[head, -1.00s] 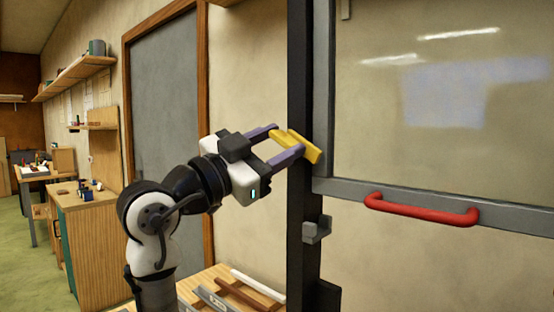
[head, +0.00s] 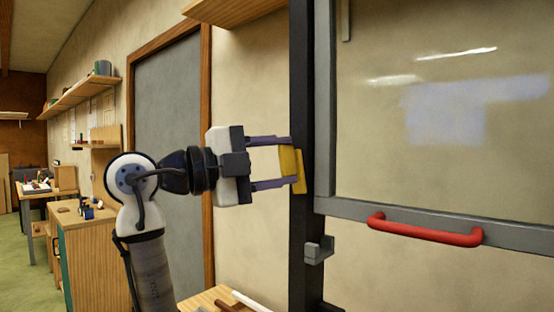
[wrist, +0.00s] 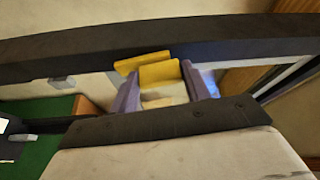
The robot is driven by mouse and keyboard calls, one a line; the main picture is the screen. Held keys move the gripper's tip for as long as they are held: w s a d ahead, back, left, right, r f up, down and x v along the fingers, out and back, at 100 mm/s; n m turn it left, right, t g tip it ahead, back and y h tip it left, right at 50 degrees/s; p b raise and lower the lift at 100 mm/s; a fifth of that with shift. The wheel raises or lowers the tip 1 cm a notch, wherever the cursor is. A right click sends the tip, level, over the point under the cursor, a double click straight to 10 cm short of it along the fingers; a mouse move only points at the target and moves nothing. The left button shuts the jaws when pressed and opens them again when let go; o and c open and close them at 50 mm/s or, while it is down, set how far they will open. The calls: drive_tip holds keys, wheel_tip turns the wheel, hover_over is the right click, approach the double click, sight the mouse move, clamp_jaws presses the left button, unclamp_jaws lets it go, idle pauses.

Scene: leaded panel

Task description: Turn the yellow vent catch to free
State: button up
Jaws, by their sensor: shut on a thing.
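The yellow vent catch (head: 291,166) is on the dark upright post beside the glazed panel. It stands roughly upright in the head view. My gripper (head: 289,162) reaches it from the left, with one purple finger at its upper part and one at its lower part. The jaws are shut on the catch. In the wrist view the yellow catch (wrist: 158,75) shows between the two purple fingers of my gripper (wrist: 165,88), against the dark post. The exact finger contact is partly hidden.
The dark post (head: 301,245) carries a small grey bracket (head: 318,250) below the catch. A red handle (head: 424,230) crosses the grey frame of the panel (head: 520,250) at right. A wooden shelf (head: 232,10) juts out above my gripper. A wooden bench top (head: 205,299) is below.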

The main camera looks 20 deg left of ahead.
drive_tip(key=shift+m+g, duration=0.4)
drive_tip(key=shift+m, duration=0.5)
drive_tip(key=shift+y, duration=0.3)
drive_tip(key=o, duration=1)
drive_tip(key=shift+c, duration=0.2)
drive_tip(key=shift+s, duration=0.1)
drive_tip(key=b+v, duration=0.3)
drive_tip(key=v, duration=1)
drive_tip(key=shift+s+a, duration=0.25)
drive_tip(key=shift+a, duration=0.05)
